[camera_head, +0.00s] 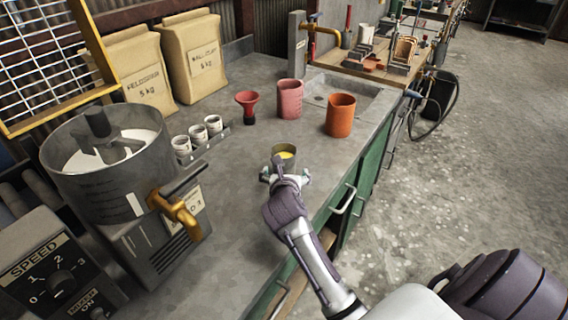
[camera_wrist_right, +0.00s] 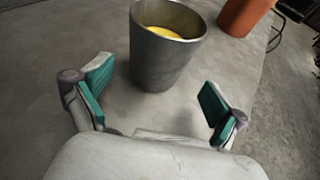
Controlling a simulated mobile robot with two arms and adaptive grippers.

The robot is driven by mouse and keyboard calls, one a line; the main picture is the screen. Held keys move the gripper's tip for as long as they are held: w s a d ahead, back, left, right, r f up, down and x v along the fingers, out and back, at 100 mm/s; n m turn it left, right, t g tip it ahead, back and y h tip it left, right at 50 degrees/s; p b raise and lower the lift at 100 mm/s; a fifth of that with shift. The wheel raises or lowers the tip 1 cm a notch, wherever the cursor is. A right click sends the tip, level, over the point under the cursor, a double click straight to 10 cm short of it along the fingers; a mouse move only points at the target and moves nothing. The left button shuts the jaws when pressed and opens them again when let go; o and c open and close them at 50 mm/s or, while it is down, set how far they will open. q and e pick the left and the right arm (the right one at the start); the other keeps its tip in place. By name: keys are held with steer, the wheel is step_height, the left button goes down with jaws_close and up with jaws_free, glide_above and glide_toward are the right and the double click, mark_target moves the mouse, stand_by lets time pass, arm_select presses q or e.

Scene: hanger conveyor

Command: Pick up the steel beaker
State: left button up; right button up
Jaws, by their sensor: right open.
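The steel beaker (camera_head: 284,150) stands upright on the grey countertop, with something yellow inside. In the right wrist view the beaker (camera_wrist_right: 165,55) is a dark grey, slightly flared cup just beyond my fingertips. My right gripper (camera_head: 284,176) is at the near side of the beaker and partly covers its lower part in the head view. In the wrist view the right gripper (camera_wrist_right: 155,97) is open, its teal-padded fingers spread wide to either side. The beaker's base is ahead of the fingertips, roughly between them. My left gripper is not in view.
An orange cup (camera_head: 340,116), a pink cup (camera_head: 290,98) and a red funnel (camera_head: 247,106) stand beyond the beaker. A rack of small white cups (camera_head: 198,137) and a mixing machine (camera_head: 108,160) stand left. Countertop (camera_head: 240,215) around the beaker is clear; its edge lies right.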

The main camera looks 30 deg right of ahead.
steer(key=x, duration=0.4)
steer(key=shift+w, duration=0.45)
steer(key=shift+w+d, duration=0.1)
steer(key=shift+c, duration=0.9)
steer(key=c, duration=1.1)
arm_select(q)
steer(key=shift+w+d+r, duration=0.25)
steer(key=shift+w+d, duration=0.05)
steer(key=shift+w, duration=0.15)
arm_select(e)
steer(key=shift+r, duration=0.1)
steer(key=shift+c, duration=1)
